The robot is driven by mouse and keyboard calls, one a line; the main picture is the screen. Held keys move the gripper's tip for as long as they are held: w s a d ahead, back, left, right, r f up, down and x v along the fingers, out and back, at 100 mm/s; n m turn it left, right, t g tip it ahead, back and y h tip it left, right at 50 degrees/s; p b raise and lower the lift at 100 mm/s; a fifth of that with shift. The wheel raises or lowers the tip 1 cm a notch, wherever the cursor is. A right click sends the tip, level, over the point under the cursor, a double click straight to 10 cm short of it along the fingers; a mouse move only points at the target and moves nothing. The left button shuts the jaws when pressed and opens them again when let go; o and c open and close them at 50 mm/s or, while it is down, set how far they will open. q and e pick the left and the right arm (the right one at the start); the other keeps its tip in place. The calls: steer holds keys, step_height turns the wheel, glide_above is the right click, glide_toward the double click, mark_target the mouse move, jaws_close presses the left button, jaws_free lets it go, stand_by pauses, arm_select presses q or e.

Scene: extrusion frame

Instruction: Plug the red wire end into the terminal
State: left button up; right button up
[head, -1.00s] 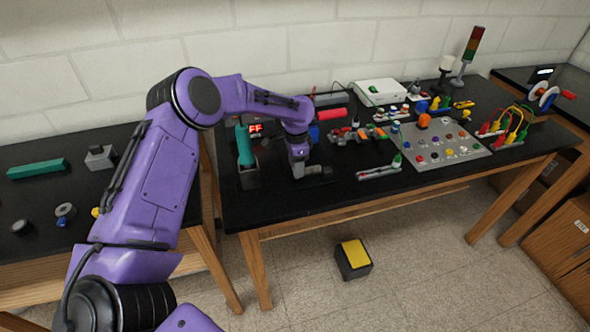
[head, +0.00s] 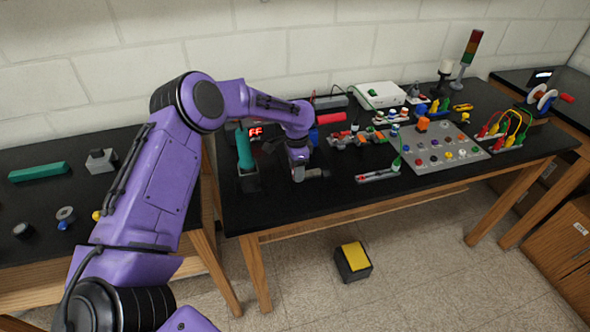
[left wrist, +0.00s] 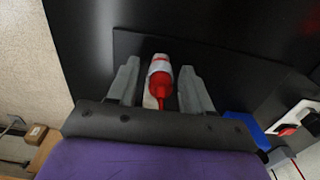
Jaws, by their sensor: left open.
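My left gripper (head: 299,176) is low over the front left part of the black table. In the left wrist view its grey fingers (left wrist: 160,90) are apart. A red and white piece with a thin red tail (left wrist: 160,82), which looks like the red wire end, lies between them with a gap on each side. In the head view the arm and gripper hide this piece. I cannot tell for sure which part is the terminal. A grey panel (head: 465,154) with several coloured knobs or sockets lies to the right. My right gripper is not in view.
A teal-handled tool (head: 244,150) stands in a dark holder just left of the gripper. A red cylinder (head: 331,118) and a row of coloured parts (head: 362,137) lie behind to the right. Looped coloured wires (head: 507,130) are at the far right.

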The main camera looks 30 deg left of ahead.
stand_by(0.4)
arm_select(q)
steer(key=shift+p, duration=0.35)
jaws_close()
steer(key=shift+r+p, duration=1.4)
steer(key=shift+r, duration=0.15)
steer(key=shift+r+p, duration=0.55)
steer(key=shift+r, duration=0.95)
steer(key=shift+f, duration=0.1)
